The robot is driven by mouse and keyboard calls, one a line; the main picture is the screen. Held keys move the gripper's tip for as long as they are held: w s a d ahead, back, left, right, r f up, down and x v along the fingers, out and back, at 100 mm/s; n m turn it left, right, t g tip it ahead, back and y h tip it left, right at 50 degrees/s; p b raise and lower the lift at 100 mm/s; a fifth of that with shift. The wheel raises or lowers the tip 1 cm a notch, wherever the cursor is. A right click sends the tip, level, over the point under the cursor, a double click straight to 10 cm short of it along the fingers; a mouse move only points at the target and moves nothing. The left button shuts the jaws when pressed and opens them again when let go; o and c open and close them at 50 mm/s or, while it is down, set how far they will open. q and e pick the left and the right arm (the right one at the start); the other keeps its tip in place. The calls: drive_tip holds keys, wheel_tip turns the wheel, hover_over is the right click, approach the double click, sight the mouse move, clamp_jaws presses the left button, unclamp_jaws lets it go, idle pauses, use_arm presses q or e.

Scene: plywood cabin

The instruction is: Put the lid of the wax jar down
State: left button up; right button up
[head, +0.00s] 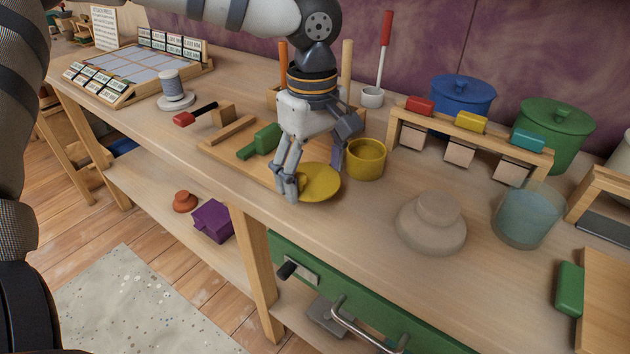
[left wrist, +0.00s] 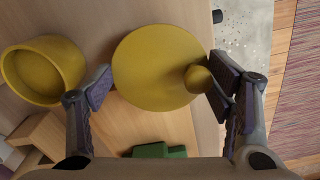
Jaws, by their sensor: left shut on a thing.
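The yellow lid (head: 322,183), a round disc with a small knob, is near the front edge of the workbench. It also shows in the left wrist view (left wrist: 150,70). My left gripper (head: 315,172) points down and is shut on this lid, with its fingers on opposite sides of the disc. The knob is close by the right-hand finger in the left wrist view. I cannot tell whether the lid touches the bench. The yellow jar (head: 366,160) stands open and upright just right of the gripper; its open mouth shows in the left wrist view (left wrist: 42,72). My right gripper is not in view.
A wooden tray (head: 222,146) with a green block (head: 260,141) lies left of the gripper. A pale knobbed piece (head: 432,224) and a glass jar (head: 528,215) stand to the right. A low wooden rack (head: 470,137) stands behind. Bench between lid and pale piece is clear.

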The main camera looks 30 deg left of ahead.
sight(313, 181)
use_arm(q)
drive_tip(key=shift+s+f, duration=0.1)
drive_tip(key=shift+f, duration=0.95)
drive_tip(key=shift+f, duration=0.2)
drive_tip(key=o, duration=1.1)
wheel_tip(313, 181, up, 12)
drive_tip(key=shift+r, duration=0.2)
drive_tip(key=shift+d, duration=0.1)
